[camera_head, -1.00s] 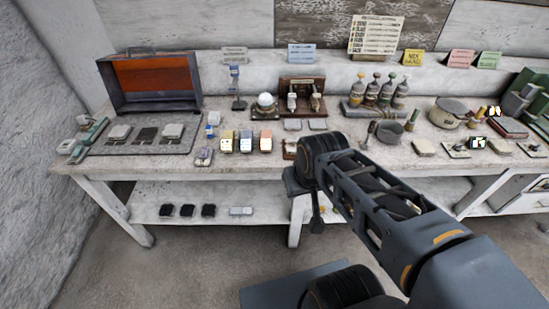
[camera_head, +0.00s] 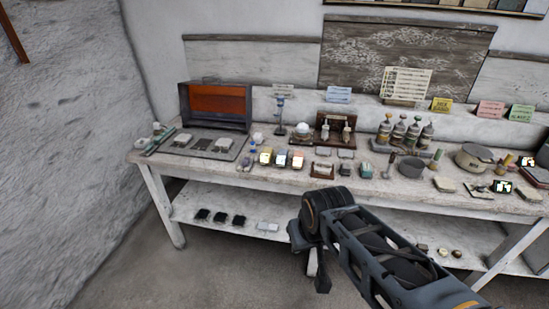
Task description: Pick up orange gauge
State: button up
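A small orange-topped block (camera_head: 298,160), which may be the orange gauge, stands on the workbench (camera_head: 330,178) at the right end of a row of three. A blue-grey block (camera_head: 281,158) and a yellow block (camera_head: 266,156) stand to its left. They are too small to read any markings. My arm reaches in from the lower right. My gripper (camera_head: 321,276) hangs at its end, in front of the bench and below the top in the picture, apart from the blocks. Its fingers are too small and dark to tell whether they are open.
A dark case with an orange panel (camera_head: 218,103) stands at the back left. Bottles (camera_head: 398,132), a grey pot (camera_head: 411,166) and a wide pan (camera_head: 474,158) stand to the right. A lower shelf (camera_head: 290,214) holds dark blocks. Floor is clear at the lower left.

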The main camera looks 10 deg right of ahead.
aim_at(297, 161)
jog(key=u, duration=0.2)
jog(key=i, duration=1.35)
jog(key=z, duration=0.65)
